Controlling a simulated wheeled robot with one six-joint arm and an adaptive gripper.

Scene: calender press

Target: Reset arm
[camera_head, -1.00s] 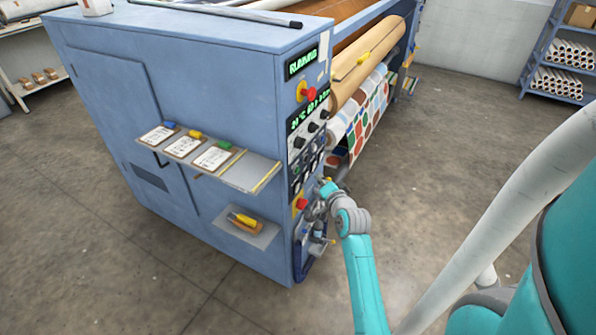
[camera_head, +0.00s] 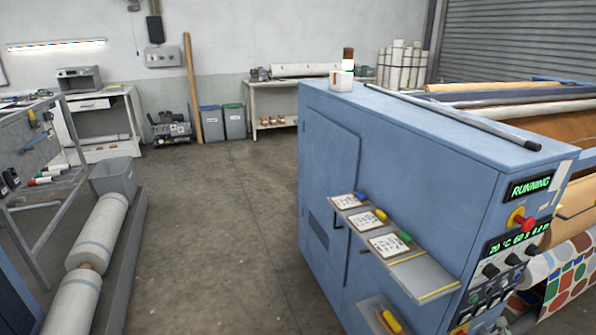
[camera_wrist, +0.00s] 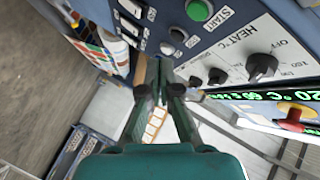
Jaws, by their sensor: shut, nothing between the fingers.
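My gripper (camera_wrist: 158,88) shows in the wrist view, its dark fingers shut with nothing between them. It points toward the control panel of the blue calender press (camera_head: 400,150). In the wrist view a green START button (camera_wrist: 199,10), a black HEAT knob (camera_wrist: 262,67) and a red knob on yellow (camera_wrist: 293,120) lie close around and beyond the fingers. I cannot tell whether the fingers touch the panel. In the head view my arm and gripper are out of sight. The panel display (camera_head: 530,187) there reads RUNNING.
A shelf (camera_head: 425,278) with several clipboards juts from the press side, with a lower shelf below. Large rolls (camera_head: 98,230) lie on a low rack at left. Grey bins (camera_head: 212,123) and a workbench (camera_head: 268,100) stand along the back wall. The floor between is clear.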

